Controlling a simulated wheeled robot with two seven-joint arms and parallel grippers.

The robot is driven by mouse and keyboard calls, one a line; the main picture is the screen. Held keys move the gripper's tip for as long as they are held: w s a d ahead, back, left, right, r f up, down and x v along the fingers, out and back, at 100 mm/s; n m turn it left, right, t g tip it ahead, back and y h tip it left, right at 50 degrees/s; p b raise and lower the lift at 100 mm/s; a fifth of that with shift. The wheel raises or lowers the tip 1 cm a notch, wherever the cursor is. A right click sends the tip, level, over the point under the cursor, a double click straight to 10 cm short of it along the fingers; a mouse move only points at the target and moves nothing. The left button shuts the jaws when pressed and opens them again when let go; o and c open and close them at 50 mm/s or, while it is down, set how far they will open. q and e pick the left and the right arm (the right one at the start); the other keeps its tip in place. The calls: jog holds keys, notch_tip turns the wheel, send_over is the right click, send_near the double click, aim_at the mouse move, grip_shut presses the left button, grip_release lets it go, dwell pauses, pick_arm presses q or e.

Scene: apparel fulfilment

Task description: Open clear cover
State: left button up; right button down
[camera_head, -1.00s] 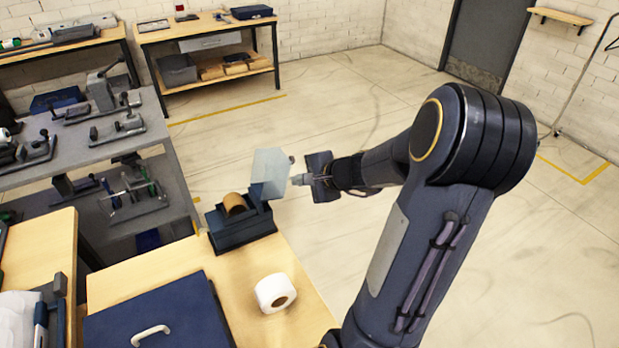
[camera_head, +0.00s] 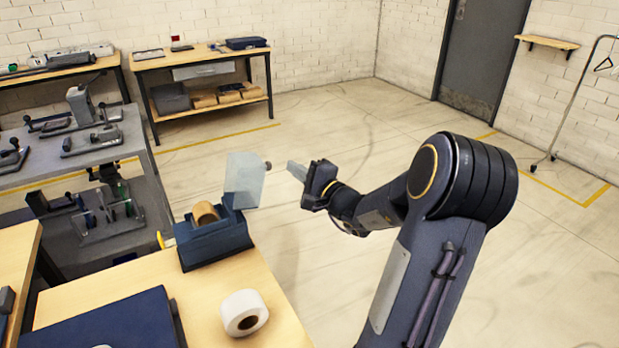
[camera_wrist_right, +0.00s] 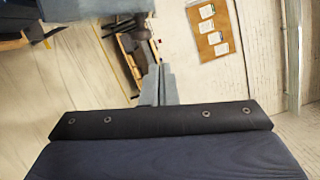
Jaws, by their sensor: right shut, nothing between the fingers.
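The clear cover (camera_head: 244,180) stands raised and tilted at the right side of a dark blue dispenser (camera_head: 214,243) on the wooden table corner. A small dark knob (camera_head: 268,166) sits at the cover's upper right edge. A brown roll (camera_head: 205,213) shows uncovered inside the dispenser. My right gripper (camera_head: 292,167) is shut and empty, just right of the knob with a small gap between them. In the right wrist view its fingers (camera_wrist_right: 158,84) are together. My left gripper is not in view.
A white tape roll (camera_head: 244,312) stands on the table in front of the dispenser. A dark blue case (camera_head: 110,325) lies at the lower left. A grey bench (camera_head: 75,150) with several tools is behind left. Open floor lies to the right.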

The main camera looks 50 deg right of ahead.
aim_at(267, 163)
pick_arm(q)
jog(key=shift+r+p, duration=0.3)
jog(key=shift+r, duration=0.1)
pick_arm(e)
jog(key=w+a, duration=0.1)
jog(key=w+a+r, duration=0.1)
jog(key=w+a, duration=0.1)
jog(key=shift+w+a, duration=0.1)
jog(key=shift+a, duration=0.2)
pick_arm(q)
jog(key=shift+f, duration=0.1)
